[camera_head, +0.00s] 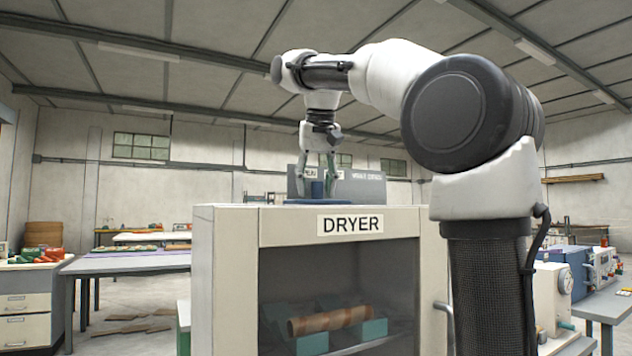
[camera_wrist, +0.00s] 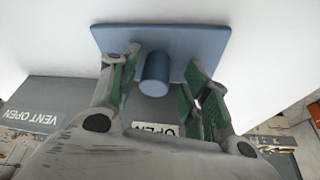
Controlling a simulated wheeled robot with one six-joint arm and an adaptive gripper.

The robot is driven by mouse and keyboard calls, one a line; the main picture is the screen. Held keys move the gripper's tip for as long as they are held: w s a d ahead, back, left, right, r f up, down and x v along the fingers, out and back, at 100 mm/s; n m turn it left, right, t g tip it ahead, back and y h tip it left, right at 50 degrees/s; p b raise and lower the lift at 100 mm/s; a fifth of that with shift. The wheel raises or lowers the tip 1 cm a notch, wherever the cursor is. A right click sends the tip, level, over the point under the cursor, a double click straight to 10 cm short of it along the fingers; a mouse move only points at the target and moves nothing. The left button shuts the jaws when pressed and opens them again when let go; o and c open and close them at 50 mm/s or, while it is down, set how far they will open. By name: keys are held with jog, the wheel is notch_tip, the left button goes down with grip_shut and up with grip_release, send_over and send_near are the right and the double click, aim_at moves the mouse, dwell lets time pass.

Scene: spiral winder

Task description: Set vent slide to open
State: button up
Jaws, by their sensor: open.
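The vent slide is a blue plate (camera_wrist: 190,42) with a round blue knob (camera_wrist: 154,74) standing on it, on the white top of the dryer (camera_head: 272,222). In the head view the blue plate (camera_head: 308,201) shows at the dryer's top edge. My gripper (camera_wrist: 160,88) points down with its green-padded fingers open, one on each side of the knob. Gaps show between the knob and both fingers. The gripper (camera_head: 318,190) also shows above the dryer in the head view. A grey panel (camera_wrist: 60,95) bears the words "VENT OPEN", and a small label (camera_wrist: 155,129) reads "OPEN", partly hidden by my gripper.
A cardboard tube (camera_head: 328,320) lies on teal supports inside the dryer's window. A grey-topped table (camera_head: 125,263) stands at the left, and a bench with machines (camera_head: 600,300) at the right. A grey sign panel (camera_head: 355,188) stands behind the dryer top.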

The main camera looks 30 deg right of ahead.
jog(key=v, duration=1.1)
jog(key=shift+s+r, duration=0.25)
jog(key=shift+r, duration=0.1)
jog(key=shift+s+a, duration=0.1)
